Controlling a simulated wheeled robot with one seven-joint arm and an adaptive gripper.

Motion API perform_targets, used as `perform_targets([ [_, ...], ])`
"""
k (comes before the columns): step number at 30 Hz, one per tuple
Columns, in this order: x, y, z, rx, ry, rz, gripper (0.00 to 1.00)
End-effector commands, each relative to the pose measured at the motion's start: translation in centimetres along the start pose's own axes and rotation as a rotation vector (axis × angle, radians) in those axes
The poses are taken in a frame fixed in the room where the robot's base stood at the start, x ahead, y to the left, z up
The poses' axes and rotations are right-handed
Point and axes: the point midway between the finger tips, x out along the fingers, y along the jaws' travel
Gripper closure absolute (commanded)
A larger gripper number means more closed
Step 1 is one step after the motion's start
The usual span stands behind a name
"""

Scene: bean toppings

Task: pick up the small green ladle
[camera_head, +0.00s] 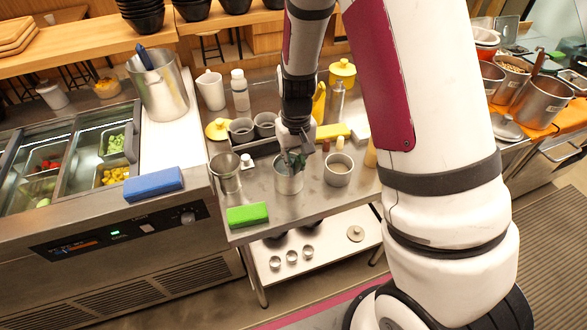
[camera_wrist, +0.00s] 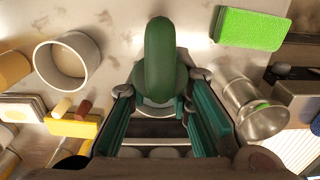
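The small green ladle shows in the wrist view as a thick, rounded dark green handle (camera_wrist: 160,58) pointing up toward the camera. Its lower part is hidden in or behind a metal container (camera_head: 289,181) on the steel counter. My gripper (camera_head: 294,155) is low over that container in the head view. In the wrist view my gripper (camera_wrist: 161,92) has its teal-lined fingers spread wide, one on each side of the handle, with gaps visible. In the head view the fingers and the handle are too small to tell apart.
A metal cup (camera_head: 226,172) stands left of the container and a white-rimmed pot (camera_head: 338,170) right of it. A green sponge (camera_head: 247,215) lies at the counter's front edge. A dark tray with metal cups (camera_head: 242,130), a yellow sponge (camera_head: 333,131) and bottles stand behind.

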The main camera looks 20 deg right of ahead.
Motion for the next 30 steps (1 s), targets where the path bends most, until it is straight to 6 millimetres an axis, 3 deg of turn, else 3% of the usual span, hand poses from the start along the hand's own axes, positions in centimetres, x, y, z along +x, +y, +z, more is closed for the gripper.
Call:
perform_targets([
  [11,-0.8,0.0,-0.1,0.0,0.002,-0.001,1.0],
  [24,-8.2,0.0,-0.2,0.0,0.004,0.0,1.0],
  [30,-9.9,0.0,-0.1,0.0,0.001,0.0,1.0],
])
